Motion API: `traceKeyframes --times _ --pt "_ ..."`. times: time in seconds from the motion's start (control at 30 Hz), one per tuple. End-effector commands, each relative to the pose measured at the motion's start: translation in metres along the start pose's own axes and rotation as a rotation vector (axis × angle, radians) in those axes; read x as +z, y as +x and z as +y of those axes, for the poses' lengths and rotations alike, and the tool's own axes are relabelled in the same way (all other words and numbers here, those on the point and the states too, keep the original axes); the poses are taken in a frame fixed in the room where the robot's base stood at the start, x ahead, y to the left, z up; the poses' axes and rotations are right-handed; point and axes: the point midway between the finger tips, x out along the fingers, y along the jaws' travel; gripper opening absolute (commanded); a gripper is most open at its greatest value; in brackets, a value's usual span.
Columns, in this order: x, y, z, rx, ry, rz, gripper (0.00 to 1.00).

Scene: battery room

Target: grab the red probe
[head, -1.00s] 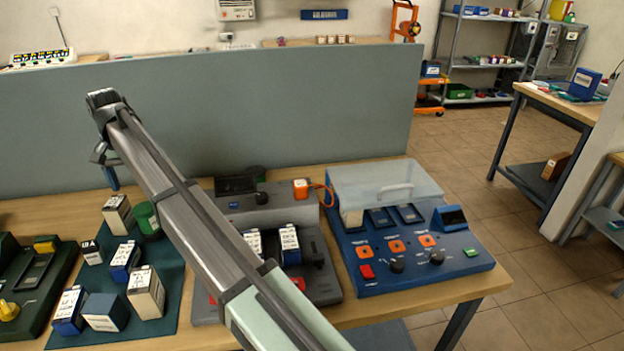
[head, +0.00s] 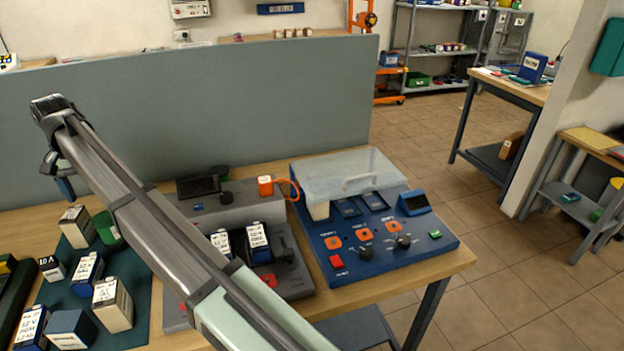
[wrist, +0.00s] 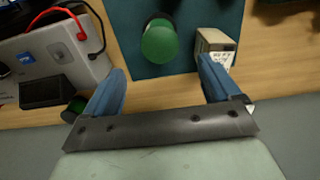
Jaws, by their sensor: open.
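A red, curved, cable-like piece (wrist: 57,14) shows at the top left of the wrist view, over a grey device. It looks like the red probe, with a red end beside a black cable; its full shape is cut off. In the head view I cannot make out the probe; my arm covers part of that device. My gripper (wrist: 160,72) is open and empty, its blue fingers spread over the bench. In the head view, my gripper (head: 64,187) is at the far left, above the back of the bench, left of the grey device (head: 240,199).
A green cylinder (wrist: 159,42) and a pale battery box (wrist: 215,43) stand near my fingers. Several boxes stand on a dark green mat (head: 60,263). A blue tester (head: 375,262) with a clear lid is at right. A grey partition (head: 230,105) runs behind the bench.

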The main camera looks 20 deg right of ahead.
Motion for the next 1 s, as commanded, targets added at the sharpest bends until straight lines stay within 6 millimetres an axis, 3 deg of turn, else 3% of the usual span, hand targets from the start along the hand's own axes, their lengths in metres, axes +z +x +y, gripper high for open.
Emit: traceKeyframes --times 0.17,0.43,0.57,0.77,1.0 --pt "0.0 0.0 0.0 0.0 0.0 0.0 0.73" --pt "-0.002 0.0 0.003 0.0 0.004 0.0 0.72" --pt "-0.016 0.0 0.024 0.0 0.034 0.0 0.72" --pt "-0.06 0.001 0.102 0.001 0.141 -0.001 0.72" --pt "-0.105 0.005 0.217 0.002 0.286 -0.005 0.72"
